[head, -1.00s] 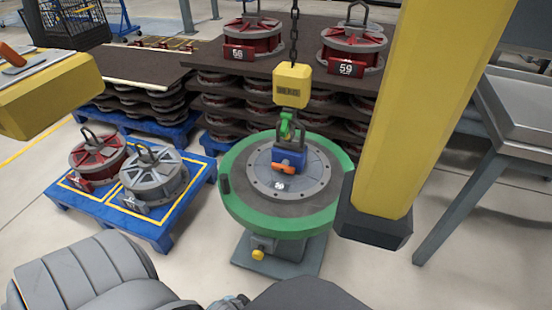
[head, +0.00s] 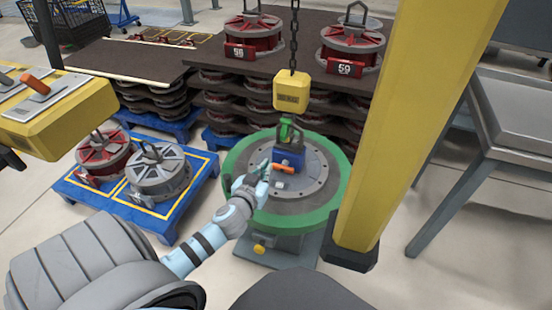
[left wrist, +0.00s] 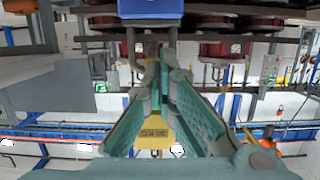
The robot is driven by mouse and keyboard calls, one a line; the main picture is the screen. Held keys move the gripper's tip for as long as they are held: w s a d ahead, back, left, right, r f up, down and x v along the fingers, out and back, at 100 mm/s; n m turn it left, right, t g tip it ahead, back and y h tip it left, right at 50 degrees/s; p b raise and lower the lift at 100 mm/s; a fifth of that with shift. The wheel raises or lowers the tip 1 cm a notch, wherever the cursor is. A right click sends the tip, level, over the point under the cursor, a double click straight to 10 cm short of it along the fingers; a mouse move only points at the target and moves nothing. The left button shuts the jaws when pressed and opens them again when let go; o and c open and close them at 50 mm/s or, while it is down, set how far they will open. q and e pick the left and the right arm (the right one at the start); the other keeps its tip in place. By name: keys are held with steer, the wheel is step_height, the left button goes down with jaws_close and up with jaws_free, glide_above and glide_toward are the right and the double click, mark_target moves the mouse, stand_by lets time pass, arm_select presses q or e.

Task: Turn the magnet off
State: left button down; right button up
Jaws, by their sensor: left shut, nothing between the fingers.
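The magnet is a blue block (head: 289,157) with an orange lever (head: 283,168) on its front. It hangs by a green hook (head: 287,131) under a yellow hoist block (head: 291,92) and is over the grey disc on the round green-rimmed table (head: 242,153). My left gripper (head: 262,169) is shut and empty, just left of the lever; I cannot tell whether it touches. In the left wrist view the closed fingers (left wrist: 164,62) point toward the blue magnet (left wrist: 150,8) at the top edge. The lever is not clear there. My right gripper is out of view.
A yellow post (head: 392,120) stands close on the right, beside a grey metal table (head: 500,130). A blue pallet (head: 165,219) with a red and a grey wheel-like part is at left. A yellow control box (head: 75,117) is at upper left. Stacked brown boards with red parts are behind.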

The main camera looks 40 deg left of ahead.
arm_select(q)
steer(key=b, duration=0.2)
glide_above(283, 169)
steer(key=s+a, duration=0.1)
steer(key=s, duration=0.2)
step_height(283, 169, down, 2)
steer(key=f+b, duration=0.1)
steer(key=f, duration=0.2)
steer(key=f+b, duration=0.1)
steer(key=shift+w+a+f+b, duration=0.1)
steer(key=shift+w+f+b, duration=0.1)
steer(key=shift+w+b, duration=0.15)
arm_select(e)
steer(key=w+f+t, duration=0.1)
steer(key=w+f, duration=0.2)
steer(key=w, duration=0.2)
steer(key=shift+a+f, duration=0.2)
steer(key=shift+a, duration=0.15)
arm_select(q)
steer(key=shift+a+f+n+h+b, duration=0.1)
steer(key=shift+a+n+h+b, duration=0.2)
steer(key=shift+n, duration=0.2)
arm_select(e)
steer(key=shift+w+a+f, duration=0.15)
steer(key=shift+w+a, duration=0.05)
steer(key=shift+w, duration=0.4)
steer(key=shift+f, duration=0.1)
